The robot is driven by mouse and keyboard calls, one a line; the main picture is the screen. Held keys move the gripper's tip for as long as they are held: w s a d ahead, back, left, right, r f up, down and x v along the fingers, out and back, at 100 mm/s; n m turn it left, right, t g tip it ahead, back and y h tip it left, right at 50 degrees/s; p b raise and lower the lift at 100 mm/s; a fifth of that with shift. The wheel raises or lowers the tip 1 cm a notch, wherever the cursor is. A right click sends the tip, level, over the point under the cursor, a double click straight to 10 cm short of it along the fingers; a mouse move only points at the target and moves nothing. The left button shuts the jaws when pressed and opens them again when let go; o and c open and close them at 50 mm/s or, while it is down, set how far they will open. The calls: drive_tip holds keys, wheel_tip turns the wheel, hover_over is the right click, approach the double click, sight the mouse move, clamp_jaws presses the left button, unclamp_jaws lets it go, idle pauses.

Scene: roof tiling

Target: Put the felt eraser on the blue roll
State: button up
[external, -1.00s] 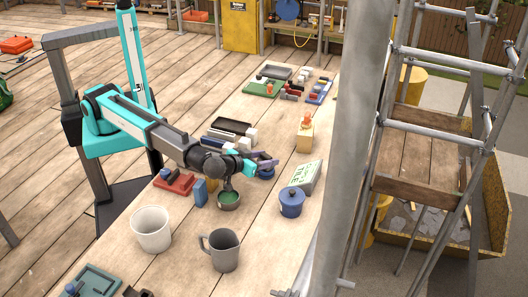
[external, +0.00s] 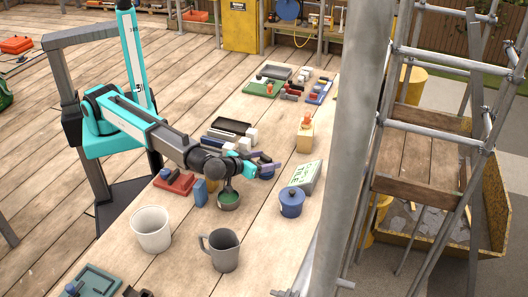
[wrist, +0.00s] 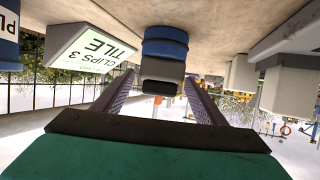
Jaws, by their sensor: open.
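The blue roll (wrist: 165,45) stands on the table, which shows at the top of the wrist view because that picture is upside down. A grey and dark block, which looks like the felt eraser (wrist: 162,70), sits against the roll's upper end and appears to rest on it. My gripper (wrist: 160,98) is open, with one purple finger on each side of the eraser and a visible gap to each. In the external view my gripper (external: 265,160) is over the blue roll (external: 267,174), which is partly hidden; I cannot make out the eraser there.
A box labelled "CLIPS 3 TILE" (wrist: 90,45) stands beside the roll; it also shows in the external view (external: 301,177). A blue lidded pot (external: 291,203), a grey mug (external: 223,250) and a white cup (external: 151,229) stand nearer. A black tray (external: 232,127) and pale blocks lie behind.

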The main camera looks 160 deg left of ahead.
drive_tip(key=shift+r, duration=0.2)
drive_tip(key=b+v, duration=0.1)
drive_tip(key=v, duration=1.1)
idle(0.5)
